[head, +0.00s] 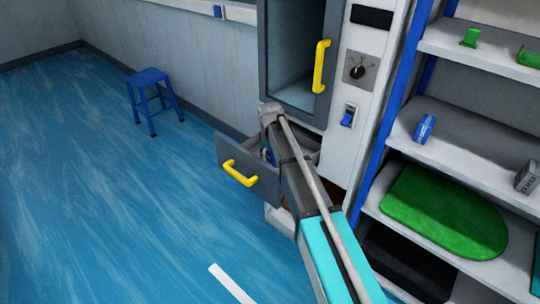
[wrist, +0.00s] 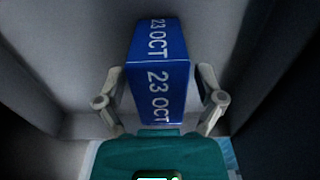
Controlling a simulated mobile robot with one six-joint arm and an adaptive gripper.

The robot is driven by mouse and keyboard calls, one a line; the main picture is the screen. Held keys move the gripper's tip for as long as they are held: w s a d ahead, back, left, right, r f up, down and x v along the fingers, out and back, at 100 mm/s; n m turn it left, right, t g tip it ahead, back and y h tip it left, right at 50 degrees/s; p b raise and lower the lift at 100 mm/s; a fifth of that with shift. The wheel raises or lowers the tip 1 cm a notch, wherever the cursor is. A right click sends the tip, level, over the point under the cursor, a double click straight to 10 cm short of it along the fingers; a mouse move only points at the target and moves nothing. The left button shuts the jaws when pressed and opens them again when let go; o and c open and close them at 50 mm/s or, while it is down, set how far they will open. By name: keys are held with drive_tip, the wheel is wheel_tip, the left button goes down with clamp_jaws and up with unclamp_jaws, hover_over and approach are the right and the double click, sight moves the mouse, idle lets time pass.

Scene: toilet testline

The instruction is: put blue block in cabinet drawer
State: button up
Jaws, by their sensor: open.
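The blue block (wrist: 160,88), printed "23 OCT", stands between the two fingers of my gripper (wrist: 161,74) in the wrist view. The fingers are spread, with one on each side of the block; contact is hard to tell. Grey walls and a grey surface surround the block. In the head view, the cabinet drawer (head: 251,180) is pulled out, with a yellow handle on its front. My arm reaches down over the drawer and hides much of its inside. A small blue patch shows inside the drawer beside my arm, and my fingertips are hidden there.
The cabinet door (head: 324,60) with a yellow handle stands above the drawer. At right, shelves hold another blue block (head: 425,128), a grey block (head: 528,177), green items and a green seat lid (head: 440,212). A blue stool (head: 152,96) stands at left on open floor.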

drive_tip(key=shift+r, duration=0.2)
wheel_tip(320, 180, up, 12)
drive_tip(key=p, duration=1.2)
idle(0.3)
idle(0.7)
drive_tip(key=s+d+m, duration=1)
drive_tip(key=s+d, duration=1.3)
drive_tip(key=s, duration=0.2)
drive_tip(key=shift+s, duration=0.25)
drive_tip(key=shift+c, duration=0.3)
